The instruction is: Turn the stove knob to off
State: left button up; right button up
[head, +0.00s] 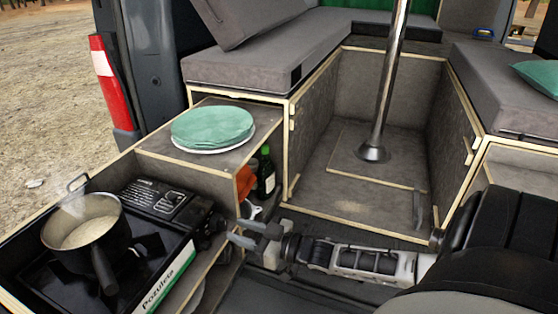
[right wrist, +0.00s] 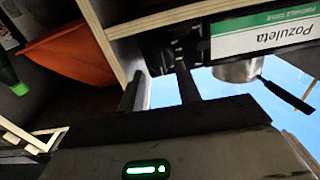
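The black camping stove (head: 128,288) stands at the left of the head view, with a white and green "Pozuleta" label on its front. A steaming pot (head: 88,232) sits on it. The dark knob (head: 206,232) is at the stove's right end; its setting is too small to read. My right gripper (head: 243,234) is just right of the knob, pointing at it. In the right wrist view, its two fingers (right wrist: 160,88) are apart with nothing between them, and the dark knob (right wrist: 162,56) lies beyond their tips. My left gripper is out of view.
A green cloth on a plate (head: 212,128) lies on the counter behind the stove. A green bottle (head: 265,174) and an orange cloth (head: 246,182) are in the shelf below. A metal pole (head: 388,85) stands on the van floor, which is otherwise largely clear.

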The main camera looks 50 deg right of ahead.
jog(key=v, duration=1.3)
jog(key=a+f+m+g+h, duration=0.2)
jog(key=a+f+g+h, duration=0.25)
jog(key=a, duration=0.65)
jog(key=s+a+r+g+h, duration=0.1)
jog(key=s+a+r+g, duration=0.1)
jog(key=s+g, duration=0.25)
jog(key=s+a+r+g+h, duration=0.1)
jog(key=s+a+r+g, duration=0.15)
jog(key=s+g, duration=0.2)
jog(key=w+a+f+t+y, duration=0.2)
jog(key=w+a+f+t, duration=0.3)
jog(key=f+t, duration=0.2)
jog(key=shift+a+f, duration=0.15)
jog(key=shift+f, duration=0.8)
